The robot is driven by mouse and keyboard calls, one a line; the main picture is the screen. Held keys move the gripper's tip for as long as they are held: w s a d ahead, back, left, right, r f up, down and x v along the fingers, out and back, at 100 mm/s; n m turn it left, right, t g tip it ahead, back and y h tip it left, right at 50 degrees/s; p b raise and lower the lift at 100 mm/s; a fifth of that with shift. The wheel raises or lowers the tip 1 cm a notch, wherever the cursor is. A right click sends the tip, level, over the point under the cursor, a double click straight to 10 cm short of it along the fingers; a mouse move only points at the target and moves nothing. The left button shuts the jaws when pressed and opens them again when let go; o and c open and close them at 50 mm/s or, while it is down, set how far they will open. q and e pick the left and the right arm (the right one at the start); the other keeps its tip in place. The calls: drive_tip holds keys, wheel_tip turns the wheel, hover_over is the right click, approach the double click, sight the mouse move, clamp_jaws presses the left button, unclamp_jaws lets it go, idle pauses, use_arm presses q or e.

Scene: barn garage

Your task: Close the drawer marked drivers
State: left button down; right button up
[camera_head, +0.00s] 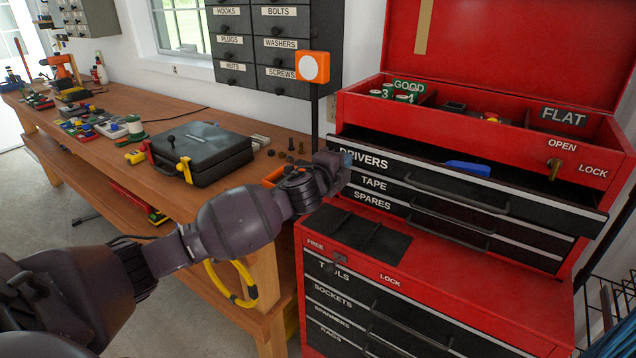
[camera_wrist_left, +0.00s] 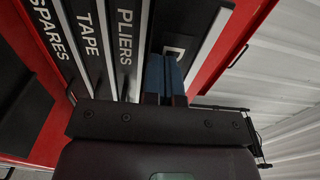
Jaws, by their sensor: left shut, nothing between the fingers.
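The drivers drawer (camera_head: 430,178) is the top drawer of the upper red chest. It is pulled out, tilting down to the right in the head view, and its dark inside shows with a blue item (camera_head: 467,169) in it. My left gripper (camera_head: 346,159) is shut and empty at the left end of the drawer front, near its label. In the left wrist view, the blue fingertips (camera_wrist_left: 165,75) overlap the drawer front (camera_wrist_left: 183,45), where only a "D" shows. I cannot tell whether they touch. My right gripper is not in view.
Below are the pliers drawer (camera_wrist_left: 125,50), the tape drawer (camera_head: 420,206) and the spares drawer (camera_head: 420,228), which look shut. The red lid (camera_head: 510,50) stands open. A wooden workbench (camera_head: 190,125) with a black case (camera_head: 205,155) lies left, under my left arm.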

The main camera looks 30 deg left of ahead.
use_arm(q)
drive_tip(key=w+b, duration=0.1)
drive_tip(key=w, duration=0.7)
drive_tip(key=shift+w+d+f+b, duration=0.15)
drive_tip(key=shift+w+b, duration=0.2)
drive_tip(key=shift+w, duration=0.1)
drive_tip(key=shift+r, duration=0.3)
drive_tip(key=shift+r, duration=0.1)
